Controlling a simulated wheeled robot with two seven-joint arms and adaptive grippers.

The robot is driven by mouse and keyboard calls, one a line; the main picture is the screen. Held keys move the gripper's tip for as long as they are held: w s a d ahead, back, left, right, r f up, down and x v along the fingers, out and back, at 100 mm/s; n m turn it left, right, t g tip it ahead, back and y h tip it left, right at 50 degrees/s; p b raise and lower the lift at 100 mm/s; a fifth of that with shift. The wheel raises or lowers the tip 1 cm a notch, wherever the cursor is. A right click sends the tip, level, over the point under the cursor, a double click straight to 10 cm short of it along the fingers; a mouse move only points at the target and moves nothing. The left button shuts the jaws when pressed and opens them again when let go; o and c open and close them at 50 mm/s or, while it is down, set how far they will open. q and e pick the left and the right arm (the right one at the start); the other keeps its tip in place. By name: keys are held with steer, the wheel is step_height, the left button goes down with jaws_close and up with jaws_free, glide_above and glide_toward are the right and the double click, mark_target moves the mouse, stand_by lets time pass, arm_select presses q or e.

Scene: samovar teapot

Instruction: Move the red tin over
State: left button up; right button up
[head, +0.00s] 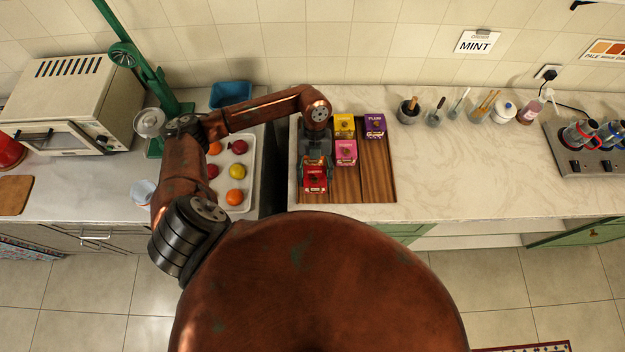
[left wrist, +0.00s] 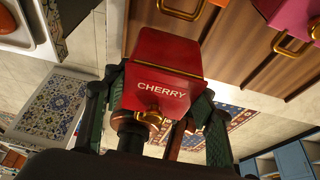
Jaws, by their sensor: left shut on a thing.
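The red tin (head: 315,184) is at the front left of the wooden tray (head: 378,185). In the left wrist view the red tin (left wrist: 162,65) reads CHERRY and has a brass handle. My left gripper (head: 315,168) reaches down over it, with its fingers on either side, shut on it. I cannot tell whether the tin touches the tray. A pink tin (head: 346,152), a yellow tin (head: 344,125) and a purple tin (head: 375,125), labelled PLUM, stand on the tray. My right gripper is not in view.
A white tray of fruit (head: 247,195) lies left of a dark gap between the counters. Cups and jars (head: 409,112) line the back right. The front right of the wooden tray and the marble counter (head: 450,170) beside it are clear.

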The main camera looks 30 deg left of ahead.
arm_select(q)
steer(key=shift+a+f, duration=0.15)
steer(key=shift+f, duration=0.1)
steer(key=f, duration=0.1)
steer(key=f+p, duration=0.1)
steer(key=f, duration=0.1)
steer(key=shift+w+a+f, duration=0.1)
steer(key=shift+a, duration=0.1)
steer(key=shift+f, duration=0.15)
steer(key=shift+f, duration=0.1)
steer(key=o, duration=1.4)
